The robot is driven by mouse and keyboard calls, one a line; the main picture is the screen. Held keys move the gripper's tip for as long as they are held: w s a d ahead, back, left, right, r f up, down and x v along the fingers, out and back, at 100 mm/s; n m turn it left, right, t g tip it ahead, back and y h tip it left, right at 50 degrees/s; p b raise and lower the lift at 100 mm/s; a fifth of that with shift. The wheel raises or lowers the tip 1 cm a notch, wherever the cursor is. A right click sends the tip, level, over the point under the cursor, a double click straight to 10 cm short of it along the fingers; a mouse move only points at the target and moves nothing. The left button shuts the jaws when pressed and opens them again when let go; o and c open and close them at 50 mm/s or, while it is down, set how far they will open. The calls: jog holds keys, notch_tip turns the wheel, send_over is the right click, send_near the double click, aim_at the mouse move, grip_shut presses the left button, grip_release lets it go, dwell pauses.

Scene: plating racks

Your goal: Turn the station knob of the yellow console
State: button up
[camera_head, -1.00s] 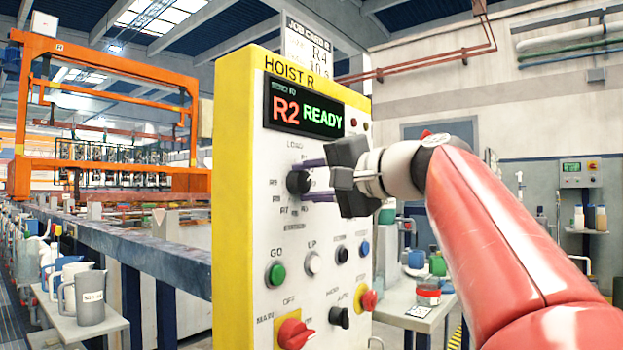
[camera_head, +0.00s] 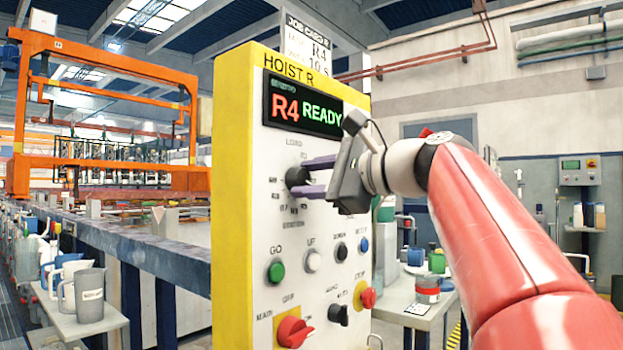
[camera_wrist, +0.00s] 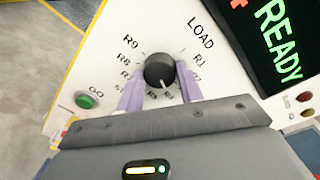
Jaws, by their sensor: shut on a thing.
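The yellow console (camera_head: 232,190) stands upright in the middle of the head view, its white panel labelled HOIST R. Its display (camera_head: 303,106) reads "R4 READY" in red and green. The black station knob (camera_head: 296,178) sits below the display; in the wrist view the knob (camera_wrist: 160,71) shows a white pointer mark toward its lower side, ringed by labels such as LOAD, R1, R8 and R9. My gripper (camera_head: 305,180) is shut on the knob, one purple finger on each side; the fingers also show in the wrist view (camera_wrist: 160,90). The labels nearest the pointer are partly hidden.
Below the knob are a green GO button (camera_head: 276,271), a white button (camera_head: 313,261), a red main switch (camera_head: 294,331) and a red stop button (camera_head: 367,297). A card above the console shows R4. A bench with jugs (camera_head: 90,295) stands at left.

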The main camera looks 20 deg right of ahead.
jog(key=shift+f+m, duration=0.1)
jog(key=shift+m, duration=0.6)
jog(key=o, duration=1)
jog(key=v, duration=0.7)
jog(key=shift+s+d, duration=0.25)
jog(key=shift+d, duration=0.05)
